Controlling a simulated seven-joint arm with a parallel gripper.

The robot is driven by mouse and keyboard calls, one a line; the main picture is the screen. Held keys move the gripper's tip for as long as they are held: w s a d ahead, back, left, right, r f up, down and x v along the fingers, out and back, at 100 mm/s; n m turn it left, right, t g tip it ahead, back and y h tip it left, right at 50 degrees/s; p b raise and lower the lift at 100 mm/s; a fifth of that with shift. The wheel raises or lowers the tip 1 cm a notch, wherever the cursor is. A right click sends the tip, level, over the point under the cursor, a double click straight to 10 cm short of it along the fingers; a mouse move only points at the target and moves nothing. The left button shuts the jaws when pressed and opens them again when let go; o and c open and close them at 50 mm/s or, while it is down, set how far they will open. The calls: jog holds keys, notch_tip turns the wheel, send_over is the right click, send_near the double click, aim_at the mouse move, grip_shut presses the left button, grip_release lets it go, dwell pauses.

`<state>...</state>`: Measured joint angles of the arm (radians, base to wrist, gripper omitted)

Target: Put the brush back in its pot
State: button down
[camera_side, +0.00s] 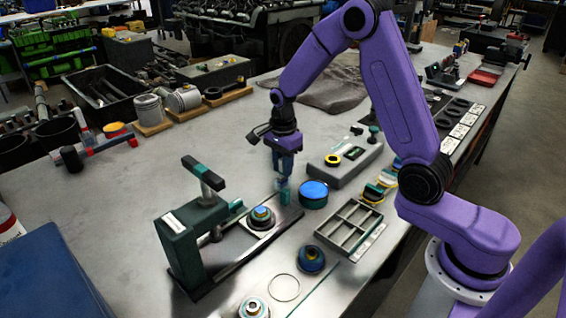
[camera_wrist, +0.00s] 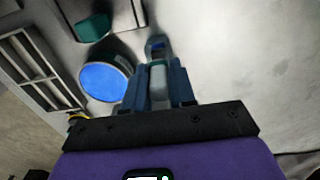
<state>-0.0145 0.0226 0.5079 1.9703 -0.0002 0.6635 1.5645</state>
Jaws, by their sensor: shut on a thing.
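My gripper (camera_side: 285,172) points down above the bench, just left of a round, blue-topped pot (camera_side: 314,192). It is shut on a slim grey-blue piece, which appears to be the brush (camera_wrist: 157,78). In the wrist view, the fingers (camera_wrist: 158,85) close on its sides, and its far end points toward the top of the picture. The pot (camera_wrist: 105,80) also shows in the wrist view, left of the fingers and apart from them. In the side view, a small teal part shows below the fingertips; I cannot tell whether it belongs to the brush.
A grey compartment tray (camera_side: 350,226) stands right of the pot. A dark green press (camera_side: 192,232) and a ringed part on a plate (camera_side: 262,217) are to the left. A grey box (camera_side: 345,160) lies behind. The bench's left middle is clear.

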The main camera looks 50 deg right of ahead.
jog(key=shift+f, duration=0.45)
jog(key=c, duration=0.6)
grip_release()
jog(key=shift+r, duration=3.5)
jog(key=shift+r, duration=2)
